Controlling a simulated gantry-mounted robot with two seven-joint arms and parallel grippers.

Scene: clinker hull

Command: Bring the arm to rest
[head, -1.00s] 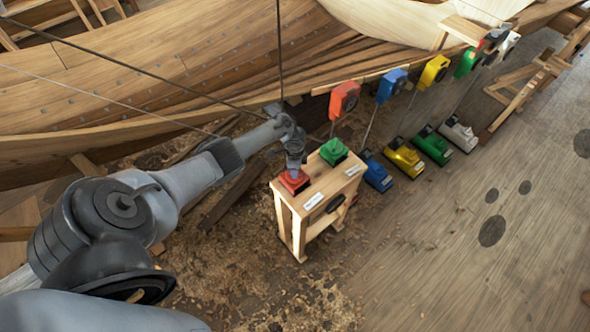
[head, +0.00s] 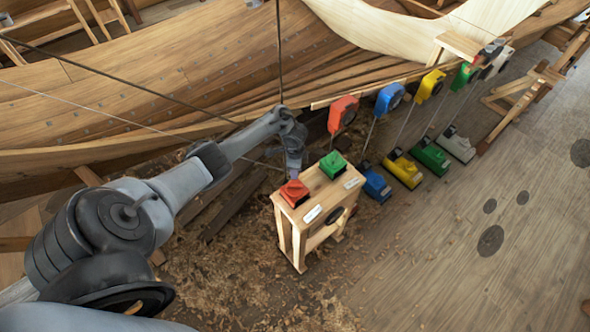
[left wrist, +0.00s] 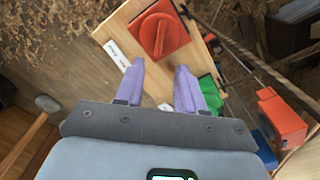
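My left gripper (head: 293,170) is above and just behind the red knob (head: 294,193) on a small wooden stand (head: 312,215). In the left wrist view the gripper's two purple fingers (left wrist: 160,88) are apart with nothing between them. The red knob (left wrist: 160,32) lies beyond the fingertips there, clear of them. A green knob (head: 333,165) sits beside the red one on the stand and is partly hidden behind a finger in the left wrist view. My right gripper is not in view.
Coloured units, red (head: 342,112), blue (head: 389,98) and yellow (head: 430,86) among them, hang along the wooden hull (head: 190,70). Blue (head: 376,186) and yellow (head: 403,170) blocks sit below on the floor. Plank floor (head: 440,260) at the right is mostly clear. A mallet (left wrist: 45,104) shows in the wrist view.

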